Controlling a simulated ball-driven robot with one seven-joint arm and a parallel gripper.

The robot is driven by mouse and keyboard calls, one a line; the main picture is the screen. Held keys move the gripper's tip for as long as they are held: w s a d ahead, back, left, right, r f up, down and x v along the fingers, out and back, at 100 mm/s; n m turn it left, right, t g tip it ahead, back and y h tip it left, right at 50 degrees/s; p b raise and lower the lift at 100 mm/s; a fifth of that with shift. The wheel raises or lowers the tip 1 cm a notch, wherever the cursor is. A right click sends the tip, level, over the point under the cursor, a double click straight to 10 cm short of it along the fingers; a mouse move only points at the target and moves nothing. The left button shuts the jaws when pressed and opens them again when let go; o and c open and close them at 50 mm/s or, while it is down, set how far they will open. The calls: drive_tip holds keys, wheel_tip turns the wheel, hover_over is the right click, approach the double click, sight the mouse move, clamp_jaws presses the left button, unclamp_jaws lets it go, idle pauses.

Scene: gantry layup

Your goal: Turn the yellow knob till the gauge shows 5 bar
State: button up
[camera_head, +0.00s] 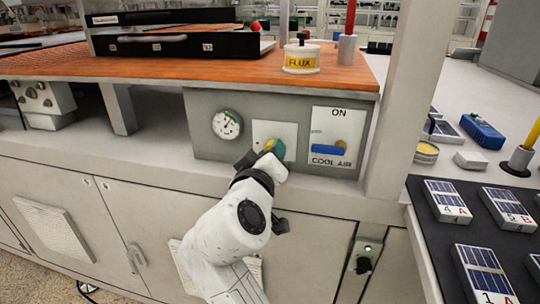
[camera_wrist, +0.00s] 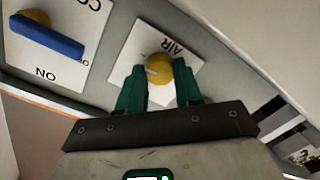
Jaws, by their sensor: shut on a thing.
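The yellow knob (camera_wrist: 159,68) sits on a white plate marked AIR in the wrist view, between the green fingers of my gripper (camera_wrist: 160,84). A pale mark shows on the knob's face. In the head view my gripper (camera_head: 268,148) is at the plate (camera_head: 288,131) on the grey panel, shut on the knob, which it mostly hides. The round gauge (camera_head: 227,124) is left of the plate, with a white face, green and red marks and a needle. Its numbers are too small to read.
Right of the knob is a COOL AIR plate (camera_head: 338,134) with a blue lever (camera_head: 328,150). Above, a wooden shelf (camera_head: 180,68) carries a FLUX pot (camera_head: 300,58). A grey post (camera_head: 398,100) stands to the right. Solar panels (camera_head: 447,201) lie on a dark mat farther right.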

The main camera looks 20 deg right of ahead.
drive_tip(key=o, duration=1)
drive_tip(key=shift+f, duration=0.1)
drive_tip(key=shift+o, duration=0.2)
drive_tip(key=f+v, duration=0.1)
drive_tip(key=v, duration=0.9)
drive_tip(key=shift+s+a+r+p, duration=0.3)
drive_tip(key=shift+r, duration=0.15)
